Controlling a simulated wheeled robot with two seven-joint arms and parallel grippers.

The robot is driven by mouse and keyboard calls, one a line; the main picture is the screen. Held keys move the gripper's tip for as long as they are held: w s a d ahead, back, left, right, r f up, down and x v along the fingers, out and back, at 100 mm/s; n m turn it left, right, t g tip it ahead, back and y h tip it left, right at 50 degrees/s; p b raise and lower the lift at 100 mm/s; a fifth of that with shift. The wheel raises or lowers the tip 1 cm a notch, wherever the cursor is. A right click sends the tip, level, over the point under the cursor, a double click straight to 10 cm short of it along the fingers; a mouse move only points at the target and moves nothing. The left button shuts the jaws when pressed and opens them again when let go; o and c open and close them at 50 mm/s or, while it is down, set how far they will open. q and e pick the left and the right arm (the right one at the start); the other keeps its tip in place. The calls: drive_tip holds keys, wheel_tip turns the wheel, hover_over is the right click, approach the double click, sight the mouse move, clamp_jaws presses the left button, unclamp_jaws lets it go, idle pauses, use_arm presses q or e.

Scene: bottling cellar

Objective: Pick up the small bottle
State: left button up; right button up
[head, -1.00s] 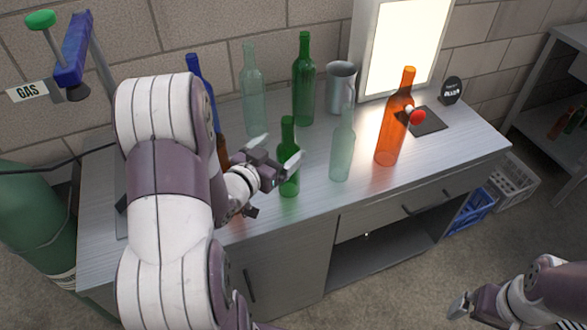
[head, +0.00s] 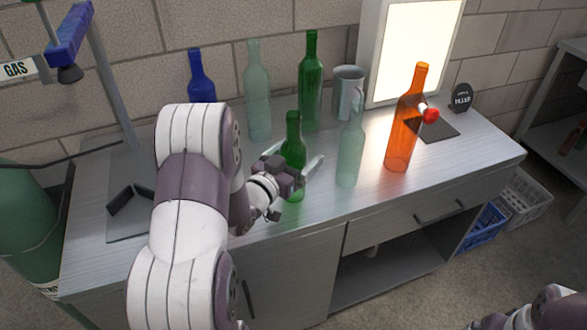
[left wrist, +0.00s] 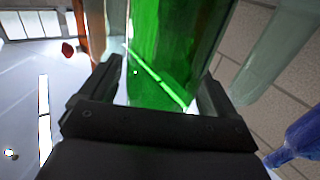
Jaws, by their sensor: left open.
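The small bottle is the short dark green one (head: 293,130), upright near the front edge of the worktop (head: 385,205). My left gripper (head: 295,165) is open at its lower body, one finger on each side. In the left wrist view the green glass (left wrist: 170,45) fills the space between the two spread fingers (left wrist: 160,85). I cannot tell whether either finger touches it. The gripper hides part of the bottle's lower body. Only part of my right arm shows at the bottom right; its fingers are out of the picture.
A pale green bottle (head: 351,150) stands just right of the small bottle. An orange bottle (head: 402,135) is further right. Tall green (head: 310,85), clear (head: 258,95) and blue (head: 201,78) bottles and a metal jug (head: 348,90) stand behind, near a bright light panel (head: 413,45).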

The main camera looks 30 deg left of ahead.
use_arm(q)
drive_tip(key=shift+w+d, duration=0.1)
drive_tip(key=shift+w, duration=0.3)
drive_tip(key=shift+s, duration=0.1)
drive_tip(key=c, duration=1.3)
drive_tip(key=shift+o, duration=0.2)
drive_tip(key=shift+r, duration=0.15)
drive_tip(key=shift+r, duration=0.3)
drive_tip(key=r, duration=0.2)
drive_tip(key=r+p, duration=0.1)
drive_tip(key=r, duration=0.1)
drive_tip(key=shift+d, duration=0.35)
drive_tip(key=s+d+r, duration=0.2)
drive_tip(key=d+r, duration=0.4)
drive_tip(key=d, duration=0.4)
drive_tip(key=shift+d+r+p, duration=0.15)
drive_tip(key=shift+d+p, duration=0.2)
drive_tip(key=shift+s, duration=0.1)
